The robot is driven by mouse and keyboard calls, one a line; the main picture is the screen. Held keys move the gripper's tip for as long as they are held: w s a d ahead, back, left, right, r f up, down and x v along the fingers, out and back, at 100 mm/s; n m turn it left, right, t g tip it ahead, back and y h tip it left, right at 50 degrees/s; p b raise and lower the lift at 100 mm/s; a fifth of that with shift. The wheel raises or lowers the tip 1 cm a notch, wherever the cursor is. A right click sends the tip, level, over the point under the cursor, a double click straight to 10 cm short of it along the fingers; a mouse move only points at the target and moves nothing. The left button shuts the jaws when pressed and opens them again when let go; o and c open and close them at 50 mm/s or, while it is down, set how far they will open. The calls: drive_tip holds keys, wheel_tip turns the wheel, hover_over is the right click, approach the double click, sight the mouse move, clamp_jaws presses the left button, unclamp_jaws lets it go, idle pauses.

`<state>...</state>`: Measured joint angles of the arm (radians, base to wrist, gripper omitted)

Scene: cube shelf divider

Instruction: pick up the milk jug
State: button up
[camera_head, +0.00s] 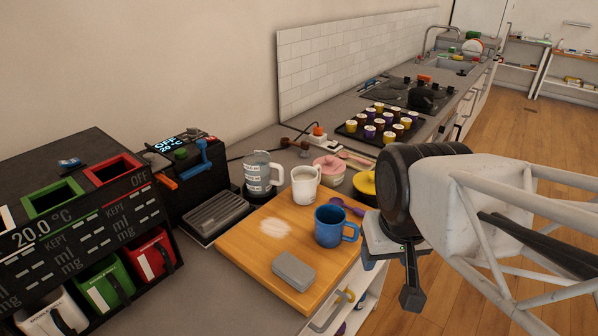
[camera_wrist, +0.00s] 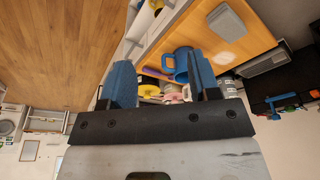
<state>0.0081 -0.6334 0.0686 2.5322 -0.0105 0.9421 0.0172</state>
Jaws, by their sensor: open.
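A white jug (camera_head: 305,185), which looks like the milk jug, stands upright at the back edge of the wooden board (camera_head: 240,245). It has a handle at its upper right. A blue mug (camera_head: 329,228) stands in front of it on the board. My gripper (camera_head: 390,278) is open and empty, off the board's right side, nearer than the jug and apart from it. In the wrist view my gripper (camera_wrist: 162,82) shows its two blue fingers spread, with the blue mug (camera_wrist: 182,62) partly behind the right finger. I cannot clearly make out the jug there.
A pink pot (camera_head: 328,172) and a yellow-lidded pot (camera_head: 365,184) are behind and right. A grey block (camera_head: 293,271) lies at the board's front. A black dispenser unit (camera_head: 75,215) fills the left.

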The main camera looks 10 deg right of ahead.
drive_tip(key=shift+o, duration=0.2)
drive_tip(key=o, duration=0.5)
drive_tip(key=n+g, duration=0.3)
drive_tip(key=n, duration=0.7)
hover_over(316, 166)
drive_tip(key=f, duration=0.5)
drive_tip(key=shift+s+d+f, duration=0.15)
drive_tip(key=shift+s+f, duration=0.1)
drive_tip(key=shift+s, duration=0.05)
drive_tip(key=shift+w+f, duration=0.2)
drive_tip(key=shift+w, duration=0.15)
